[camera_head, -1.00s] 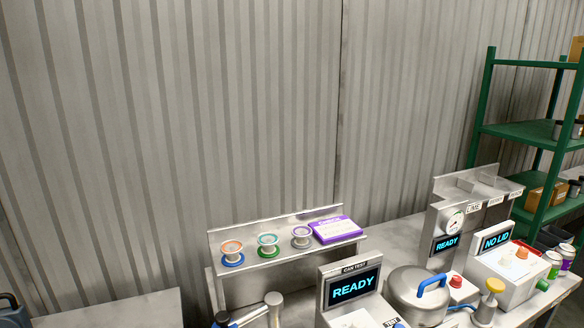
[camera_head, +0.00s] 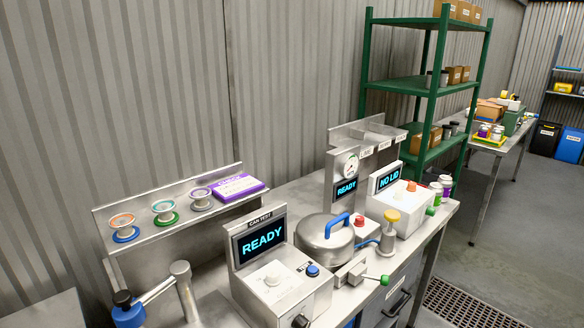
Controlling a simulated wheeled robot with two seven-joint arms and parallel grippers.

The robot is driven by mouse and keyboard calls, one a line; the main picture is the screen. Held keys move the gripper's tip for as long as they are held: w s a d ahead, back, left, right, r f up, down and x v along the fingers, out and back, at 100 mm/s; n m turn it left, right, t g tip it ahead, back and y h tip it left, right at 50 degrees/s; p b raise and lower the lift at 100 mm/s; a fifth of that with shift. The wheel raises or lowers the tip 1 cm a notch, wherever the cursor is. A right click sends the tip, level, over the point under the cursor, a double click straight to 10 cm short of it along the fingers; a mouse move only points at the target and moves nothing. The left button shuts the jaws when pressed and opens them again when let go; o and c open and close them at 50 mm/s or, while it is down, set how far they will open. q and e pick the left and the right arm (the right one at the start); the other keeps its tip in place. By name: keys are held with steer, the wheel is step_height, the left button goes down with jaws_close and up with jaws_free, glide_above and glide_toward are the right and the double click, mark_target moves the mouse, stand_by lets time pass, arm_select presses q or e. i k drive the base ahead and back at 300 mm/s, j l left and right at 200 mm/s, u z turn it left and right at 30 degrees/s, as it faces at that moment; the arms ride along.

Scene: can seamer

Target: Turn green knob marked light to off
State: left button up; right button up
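Neither of my grippers is in view. A small green knob (camera_head: 430,211) sits at the right side of the white-fronted machine with the NO LID screen (camera_head: 388,179). Another green ball (camera_head: 385,280) is at the end of a thin lever in front of the steel pot. I cannot read a "light" marking on either one, so I cannot tell which is the named knob or how it is set.
The CAN TEST box (camera_head: 262,243) shows READY, beside a round steel pot (camera_head: 325,240) with a blue handle. A jointed metal arm (camera_head: 182,275) stands at front left. A green shelf (camera_head: 410,85) stands behind. The floor (camera_head: 500,255) at right is largely clear.

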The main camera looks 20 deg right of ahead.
mark_target(431, 212)
steer(key=z, duration=1.3)
